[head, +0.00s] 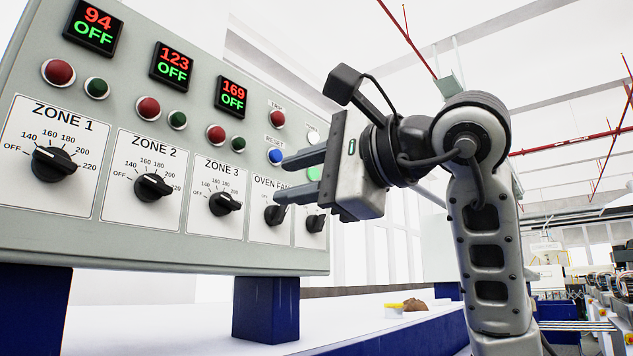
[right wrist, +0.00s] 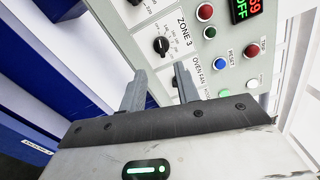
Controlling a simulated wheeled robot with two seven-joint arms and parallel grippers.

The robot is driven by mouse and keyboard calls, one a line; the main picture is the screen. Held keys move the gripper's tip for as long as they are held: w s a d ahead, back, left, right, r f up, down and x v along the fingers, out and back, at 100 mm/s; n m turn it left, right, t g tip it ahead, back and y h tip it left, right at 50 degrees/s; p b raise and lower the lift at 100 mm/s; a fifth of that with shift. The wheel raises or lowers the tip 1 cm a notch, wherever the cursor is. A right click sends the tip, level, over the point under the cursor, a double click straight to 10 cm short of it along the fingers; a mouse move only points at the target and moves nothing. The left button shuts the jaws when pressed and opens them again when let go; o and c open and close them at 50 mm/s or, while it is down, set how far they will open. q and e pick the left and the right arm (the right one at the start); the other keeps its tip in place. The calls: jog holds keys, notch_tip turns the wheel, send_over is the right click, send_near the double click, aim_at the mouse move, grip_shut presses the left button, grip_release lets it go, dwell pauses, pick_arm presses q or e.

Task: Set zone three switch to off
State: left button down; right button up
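The zone 3 switch (head: 225,203) is a black rotary knob on a white plate labelled ZONE 3, with OFF at the lower left of its scale. Its grip bar lies roughly sideways; I cannot tell which end points. The zone 3 display (head: 231,96) reads 169 and OFF. My right gripper (head: 281,181) is open and empty, in front of the panel to the right of this knob, near the oven fan plate. In the right wrist view the knob (right wrist: 161,45) shows beyond the open fingers (right wrist: 158,88), apart from them. My left gripper is not in view.
The grey panel (head: 150,240) also carries the zone 1 knob (head: 55,165), zone 2 knob (head: 153,187), oven fan knob (head: 275,214), red and green buttons and a blue reset button (head: 275,156). Below are blue posts (head: 266,309) and a white surface (head: 180,325).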

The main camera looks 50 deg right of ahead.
jog(key=shift+s+d, duration=0.1)
jog(key=shift+s, duration=1.35)
